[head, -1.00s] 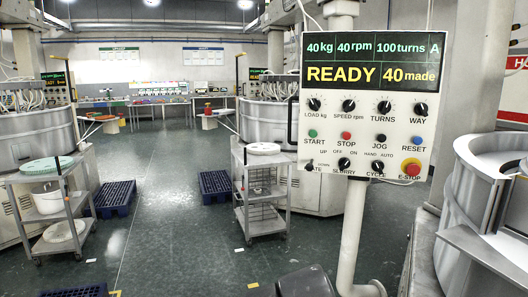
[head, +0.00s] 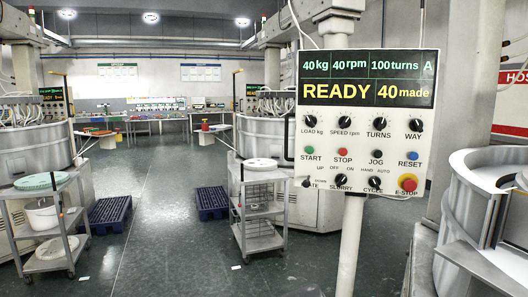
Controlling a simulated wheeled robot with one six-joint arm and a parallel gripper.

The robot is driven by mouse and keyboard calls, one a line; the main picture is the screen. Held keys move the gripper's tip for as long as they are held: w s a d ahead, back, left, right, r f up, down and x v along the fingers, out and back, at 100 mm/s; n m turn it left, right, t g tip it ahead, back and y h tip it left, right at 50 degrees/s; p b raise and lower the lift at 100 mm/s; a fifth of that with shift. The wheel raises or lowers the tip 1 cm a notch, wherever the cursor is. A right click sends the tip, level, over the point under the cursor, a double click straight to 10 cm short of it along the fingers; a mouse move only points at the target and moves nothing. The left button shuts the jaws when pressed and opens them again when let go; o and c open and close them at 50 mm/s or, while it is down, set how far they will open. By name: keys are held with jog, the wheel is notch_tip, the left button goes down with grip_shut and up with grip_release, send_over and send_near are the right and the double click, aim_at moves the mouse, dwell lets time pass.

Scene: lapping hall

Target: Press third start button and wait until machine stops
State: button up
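A control panel (head: 366,130) on a pale post stands close in front of me, right of centre. Its screen (head: 367,79) reads "40kg 40rpm 100turns A" and "READY 40 made". The green START button (head: 309,150) is at the panel's left, with the red STOP button (head: 344,152) beside it. Nothing touches the buttons. The machine (head: 480,215) at the right edge is a large pale round tub, partly cut off. Other machines with similar tubs stand at the left (head: 38,150) and centre (head: 262,137), with small lit screens. My gripper is not in view.
A grey trolley (head: 258,210) stands left of the post, and another trolley (head: 48,230) at the left holds a green disc and white tubs. Blue pallets (head: 110,213) (head: 213,203) lie on the floor.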

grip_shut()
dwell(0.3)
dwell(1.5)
